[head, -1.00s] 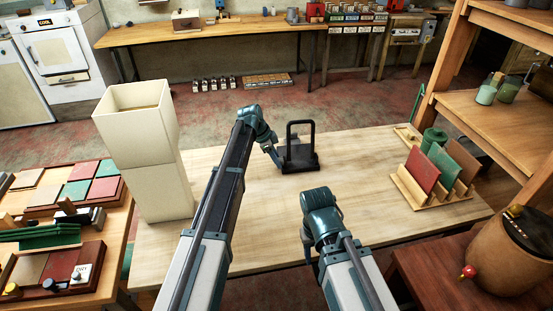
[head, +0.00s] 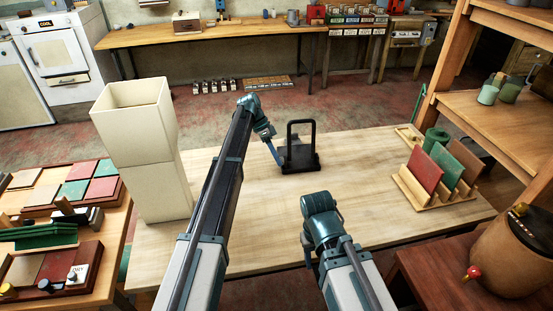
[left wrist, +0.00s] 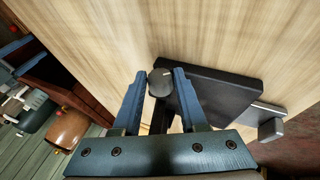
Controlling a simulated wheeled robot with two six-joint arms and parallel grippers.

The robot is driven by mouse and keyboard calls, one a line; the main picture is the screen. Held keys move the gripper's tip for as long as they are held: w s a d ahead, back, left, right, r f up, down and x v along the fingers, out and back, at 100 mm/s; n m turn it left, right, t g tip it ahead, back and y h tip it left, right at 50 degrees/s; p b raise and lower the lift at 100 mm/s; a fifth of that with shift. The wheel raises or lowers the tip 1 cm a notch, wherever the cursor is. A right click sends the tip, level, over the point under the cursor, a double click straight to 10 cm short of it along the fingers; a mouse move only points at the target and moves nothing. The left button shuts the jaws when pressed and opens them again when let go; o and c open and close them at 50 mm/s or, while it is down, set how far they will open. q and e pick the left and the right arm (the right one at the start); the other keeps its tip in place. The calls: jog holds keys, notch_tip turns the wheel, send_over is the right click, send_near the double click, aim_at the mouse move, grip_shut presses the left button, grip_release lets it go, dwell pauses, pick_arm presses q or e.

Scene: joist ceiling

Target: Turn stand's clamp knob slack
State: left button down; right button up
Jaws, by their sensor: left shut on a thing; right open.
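The black stand (head: 300,157), with an upright open frame on a dark base, stands on the pale wooden table. Its dark round clamp knob (left wrist: 160,82) with a light pointer line shows in the left wrist view, at the base's side. My left gripper (head: 279,158) is at the left side of the stand, and its blue fingers (left wrist: 158,86) are either side of the knob, shut on it. In the head view the knob is hidden. My right gripper (head: 309,247) is over the table's near edge, open, mostly hidden by its arm.
A tall cream box (head: 150,190) stands at the table's left. A wooden rack (head: 440,195) with red and green boards stands at the right, with a green roll (head: 435,138) behind it. The tabletop around the stand is clear.

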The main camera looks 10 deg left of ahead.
pick_arm(q)
jog(key=shift+c, duration=2.2)
grip_release()
jog(key=p+v, duration=1.1)
jog(key=v, duration=0.2)
jog(key=shift+a+r+p, duration=0.2)
jog(key=shift+r+p, duration=0.1)
jog(key=shift+w, duration=0.15)
